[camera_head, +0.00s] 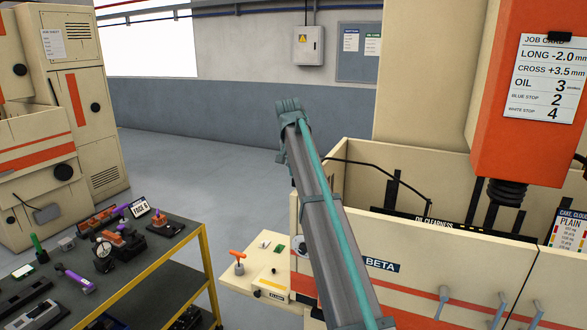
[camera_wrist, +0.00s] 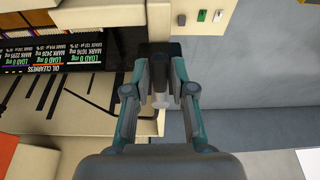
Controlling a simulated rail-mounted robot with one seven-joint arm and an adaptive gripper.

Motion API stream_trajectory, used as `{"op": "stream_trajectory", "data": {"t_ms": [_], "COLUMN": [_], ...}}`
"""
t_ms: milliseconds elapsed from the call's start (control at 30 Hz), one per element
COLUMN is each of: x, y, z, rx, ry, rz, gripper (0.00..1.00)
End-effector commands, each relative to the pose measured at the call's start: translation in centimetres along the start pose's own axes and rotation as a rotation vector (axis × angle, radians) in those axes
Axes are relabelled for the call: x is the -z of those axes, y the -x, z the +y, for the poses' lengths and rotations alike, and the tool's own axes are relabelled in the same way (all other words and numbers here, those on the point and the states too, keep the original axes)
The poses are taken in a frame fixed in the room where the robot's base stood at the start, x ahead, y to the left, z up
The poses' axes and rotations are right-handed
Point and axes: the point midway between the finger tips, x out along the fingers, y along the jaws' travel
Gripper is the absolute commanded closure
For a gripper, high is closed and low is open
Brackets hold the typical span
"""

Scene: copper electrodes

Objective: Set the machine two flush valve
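A cream and orange machine labelled BETA (camera_head: 382,265) stands at the right in the head view. Its side shelf (camera_head: 258,283) carries an orange T-shaped handle (camera_head: 237,257) and a green button (camera_head: 279,248). No part is clearly marked as a flush valve. My gripper (camera_wrist: 163,82) points downward in the wrist view, beside the machine's edge. A small pale piece (camera_wrist: 162,101) and a dark block (camera_wrist: 160,52) show between its fingers. I cannot tell whether the fingers touch either. My arm covers part of the machine in the head view.
A yellow-framed bench (camera_head: 208,255) with tools and gauges stands at the left. Several handles (camera_head: 443,300) stick out of the machine's front. A job card (camera_head: 546,82) hangs on the orange column. The floor (camera_head: 190,165) behind is clear.

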Motion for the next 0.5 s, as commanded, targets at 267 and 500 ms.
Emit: {"op": "stream_trajectory", "data": {"t_ms": [267,500], "x": [-0.03,0.20], "y": [-0.05,0.60], "z": [0.10,0.09], "rx": [0.001,0.001], "ry": [0.002,0.002], "rz": [0.000,0.000], "gripper": [0.59,0.59]}}
